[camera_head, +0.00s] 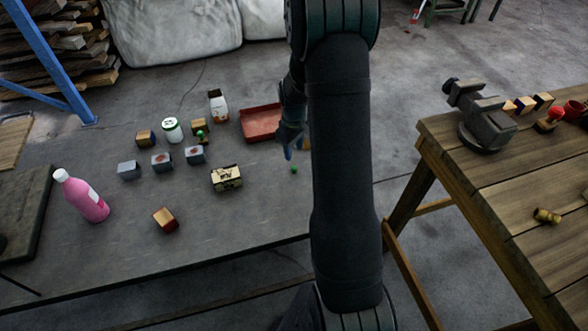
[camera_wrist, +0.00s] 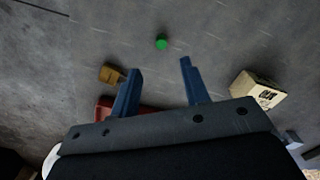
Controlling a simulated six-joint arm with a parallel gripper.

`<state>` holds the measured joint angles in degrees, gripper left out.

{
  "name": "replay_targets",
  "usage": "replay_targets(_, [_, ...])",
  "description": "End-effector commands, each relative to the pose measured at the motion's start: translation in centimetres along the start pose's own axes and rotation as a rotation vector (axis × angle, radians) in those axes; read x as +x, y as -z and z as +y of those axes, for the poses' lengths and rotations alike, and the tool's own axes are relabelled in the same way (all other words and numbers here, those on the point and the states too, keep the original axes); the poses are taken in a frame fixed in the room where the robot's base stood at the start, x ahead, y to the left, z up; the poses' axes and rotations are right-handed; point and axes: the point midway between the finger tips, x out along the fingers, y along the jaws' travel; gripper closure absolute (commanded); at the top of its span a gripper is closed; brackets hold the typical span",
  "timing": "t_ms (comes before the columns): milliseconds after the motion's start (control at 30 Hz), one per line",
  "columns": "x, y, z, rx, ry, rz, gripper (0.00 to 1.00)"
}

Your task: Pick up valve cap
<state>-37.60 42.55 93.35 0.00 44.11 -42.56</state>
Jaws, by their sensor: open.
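A small round green cap (camera_head: 294,169), which looks like the valve cap, lies on the grey table. In the wrist view the green cap (camera_wrist: 162,42) lies beyond the fingertips, roughly centred between them. My gripper (camera_head: 290,154) is above the table near the cap, pointing down, partly hidden by my arm in the head view. In the wrist view my gripper (camera_wrist: 160,67) has its two blue fingers apart with nothing between the tips.
A box with printed letters (camera_head: 227,178) and a red tray (camera_head: 262,122) stand near the cap. A yellow-brown object (camera_wrist: 111,74) lies left of the fingers. Several blocks, a white jar (camera_head: 172,130) and a pink bottle (camera_head: 81,197) stand further left. A wooden workbench (camera_head: 490,215) is at right.

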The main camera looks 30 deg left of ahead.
Motion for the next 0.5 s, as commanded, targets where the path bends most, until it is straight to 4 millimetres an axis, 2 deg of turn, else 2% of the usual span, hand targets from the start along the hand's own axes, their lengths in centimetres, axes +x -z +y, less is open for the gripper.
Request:
replay_targets(100, [1.9,0.0,0.0,0.000,0.002,-0.002,0.58])
replay_targets(367, [3.6,-0.1,-0.1,0.001,0.001,-0.002,0.58])
replay_targets(500, [5.8,-0.3,-0.3,0.001,0.003,-0.003,0.58])
